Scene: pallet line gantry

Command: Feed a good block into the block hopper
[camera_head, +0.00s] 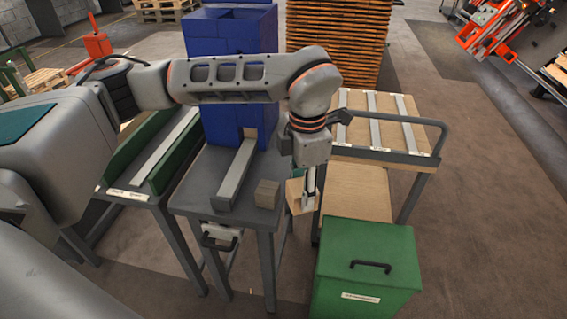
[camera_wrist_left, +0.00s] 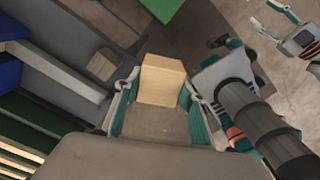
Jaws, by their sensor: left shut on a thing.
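My left gripper (camera_head: 305,198) is shut on a light wooden block (camera_head: 295,194), just off the right edge of a grey table (camera_head: 190,196). In the left wrist view the block (camera_wrist_left: 162,80) sits between the two teal-padded fingers. A second, browner block (camera_head: 267,194) stands on the table's front right corner, left of my gripper; it also shows in the left wrist view (camera_wrist_left: 101,65). A tall blue housing (camera_head: 235,95) with a small opening low in front stands behind a grey rail on the table. I cannot tell which part is the hopper.
A green lidded bin (camera_head: 368,262) with a black handle stands front right. A wooden-topped cart (camera_head: 357,185) with a grey rail is behind it. A green-sided conveyor (camera_head: 150,155) is left of the table. Part of another gripper (camera_wrist_left: 285,30) shows in the left wrist view.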

